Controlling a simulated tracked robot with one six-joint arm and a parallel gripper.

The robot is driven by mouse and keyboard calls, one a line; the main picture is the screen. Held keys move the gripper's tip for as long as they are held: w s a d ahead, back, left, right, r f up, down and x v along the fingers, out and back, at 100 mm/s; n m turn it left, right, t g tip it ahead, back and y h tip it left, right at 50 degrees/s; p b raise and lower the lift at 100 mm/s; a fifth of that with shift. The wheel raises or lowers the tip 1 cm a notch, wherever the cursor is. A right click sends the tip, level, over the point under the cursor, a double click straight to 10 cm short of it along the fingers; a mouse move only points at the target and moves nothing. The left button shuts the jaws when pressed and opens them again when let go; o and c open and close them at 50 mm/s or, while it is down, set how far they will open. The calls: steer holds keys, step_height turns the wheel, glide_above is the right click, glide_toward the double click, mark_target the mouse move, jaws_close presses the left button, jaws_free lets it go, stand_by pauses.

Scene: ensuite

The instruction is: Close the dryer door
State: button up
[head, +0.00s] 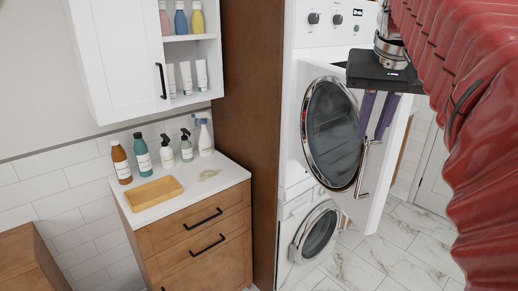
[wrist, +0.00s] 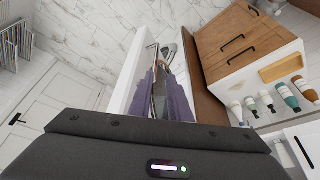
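The white dryer door (head: 385,200) with its round, metal-rimmed dark window (head: 332,135) stands open in the head view, swung out from the upper machine. A metal bar handle (head: 364,178) sits at the right of the window. My gripper (head: 374,136) points down in front of the door, its two purple fingers apart just above the handle. In the wrist view, the fingers of my gripper (wrist: 160,92) show a gap with part of the door and metal between them. I cannot tell whether they touch the handle.
A lower machine (head: 318,235) with its round door stands beneath the dryer. Left are a brown side panel (head: 245,110), a wooden vanity (head: 200,235) with several bottles, and a white wall cabinet (head: 115,50). Marble floor (head: 410,240) is clear at right.

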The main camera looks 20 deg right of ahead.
mark_target(365, 159)
steer(key=shift+s+d+r, duration=0.15)
steer(key=shift+d+r, duration=0.25)
steer(key=shift+d, duration=0.05)
steer(key=shift+f, duration=0.1)
steer(key=x, duration=1.3)
steer(key=shift+d+f, duration=0.1)
steer(key=shift+f, duration=0.25)
jaws_close()
steer(key=shift+d, duration=0.1)
